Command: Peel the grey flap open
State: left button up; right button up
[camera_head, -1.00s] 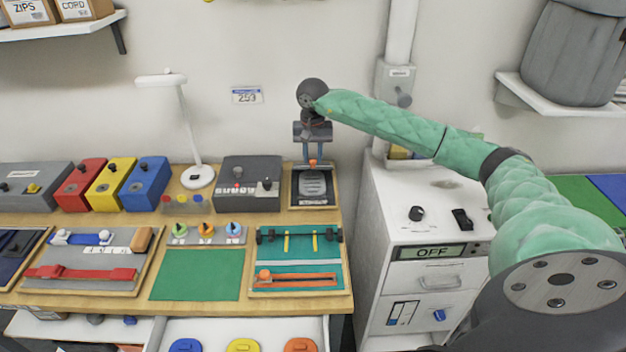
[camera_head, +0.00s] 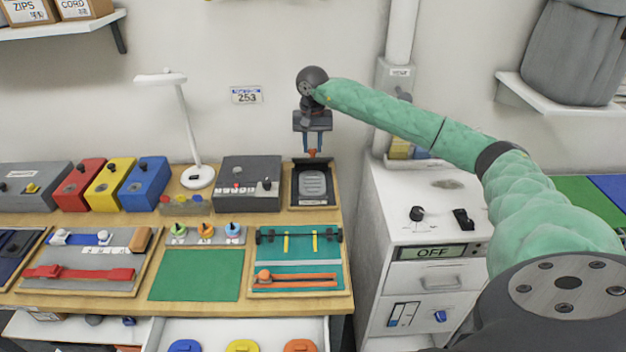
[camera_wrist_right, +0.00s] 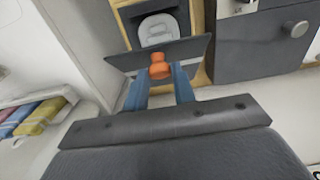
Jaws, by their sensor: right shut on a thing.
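The grey flap (camera_wrist_right: 190,50) shows in the right wrist view as a dark grey panel with an orange knob (camera_wrist_right: 160,71). It is tilted up from a dark tray-like frame (camera_wrist_right: 125,14), and a light grey plate (camera_wrist_right: 158,30) shows beyond it. My right gripper (camera_wrist_right: 160,80) has its blue fingers shut on the orange knob. In the head view my right gripper (camera_head: 313,151) is above the back of the frame (camera_head: 296,190), with the orange knob at its fingertips. The flap is hard to make out there. My left gripper is not in view.
A dark grey control box (camera_head: 248,190) stands close left of the frame. A white cabinet (camera_head: 430,270) stands to the right, past a gap. A white lamp (camera_head: 181,120) is farther left. The green mat (camera_head: 195,275) in front is bare.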

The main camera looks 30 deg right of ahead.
jog(key=shift+w, duration=0.1)
jog(key=shift+w+d+r+b, duration=0.35)
jog(key=shift+w+d+r, duration=0.3)
jog(key=shift+w+r, duration=0.3)
jog(key=o, duration=0.8)
jog(key=shift+f, duration=0.1)
jog(key=shift+o, duration=0.2)
notch_tip(320, 180, up, 9)
jog(key=s+a+p, duration=0.1)
jog(key=p, duration=0.1)
jog(key=shift+s, duration=0.4)
